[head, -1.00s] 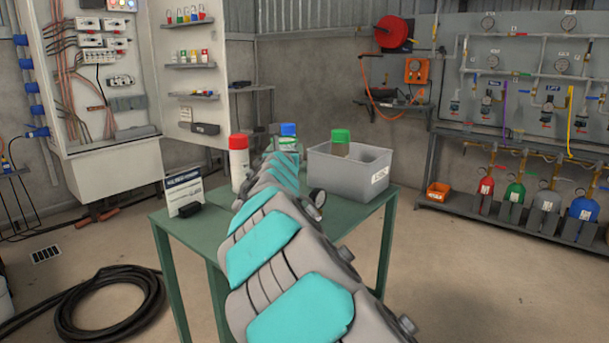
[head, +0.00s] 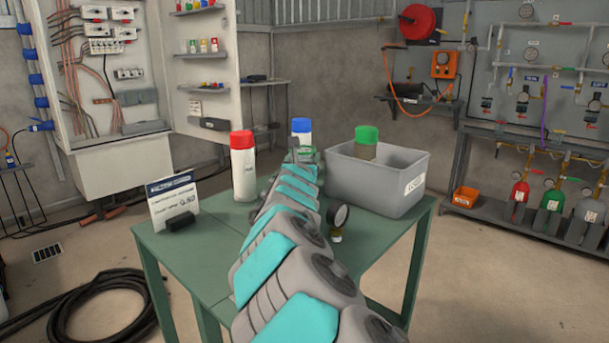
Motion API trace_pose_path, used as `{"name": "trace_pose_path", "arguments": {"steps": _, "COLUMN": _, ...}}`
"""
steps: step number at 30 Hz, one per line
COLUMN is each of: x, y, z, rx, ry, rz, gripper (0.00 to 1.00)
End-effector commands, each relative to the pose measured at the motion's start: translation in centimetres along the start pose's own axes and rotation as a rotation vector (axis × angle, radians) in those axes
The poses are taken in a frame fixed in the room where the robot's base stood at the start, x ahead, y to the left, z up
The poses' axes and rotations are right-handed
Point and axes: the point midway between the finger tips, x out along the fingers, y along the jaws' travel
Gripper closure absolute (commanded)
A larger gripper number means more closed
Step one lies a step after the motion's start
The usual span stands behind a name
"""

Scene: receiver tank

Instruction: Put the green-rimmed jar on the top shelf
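A pale, see-through green-edged shape (head: 305,153), which looks like the green-rimmed jar, shows on the table just beyond the far end of my arm. It stands in front of a blue-capped bottle (head: 301,132) and is partly hidden by my arm. My arm reaches forward over the table, and its far end is close to this shape in the picture. My gripper's fingers are hidden behind the arm, so I cannot tell whether they touch or hold anything. A small rack with an upper shelf (head: 266,82) stands against the back wall, beyond the table.
The green table (head: 190,262) also carries a red-capped bottle (head: 243,168), a sign (head: 172,200), a small gauge (head: 338,216) and a grey bin (head: 385,190) holding a green-capped bottle (head: 366,143). Small shelves (head: 200,55) hang on the cabinet panel. A hose (head: 110,305) lies on the floor at left.

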Motion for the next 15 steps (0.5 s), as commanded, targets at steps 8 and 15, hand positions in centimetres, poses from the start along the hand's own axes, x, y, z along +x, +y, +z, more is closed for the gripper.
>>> {"name": "trace_pose_path", "arguments": {"steps": 8, "x": 0.0, "y": 0.0, "z": -2.8, "rx": -0.001, "ry": 0.001, "rz": 0.000, "gripper": 0.78}}
{"name": "trace_pose_path", "arguments": {"steps": 15, "x": 0.0, "y": 0.0, "z": -2.8, "rx": 0.000, "ry": 0.001, "rz": 0.000, "gripper": 0.78}}
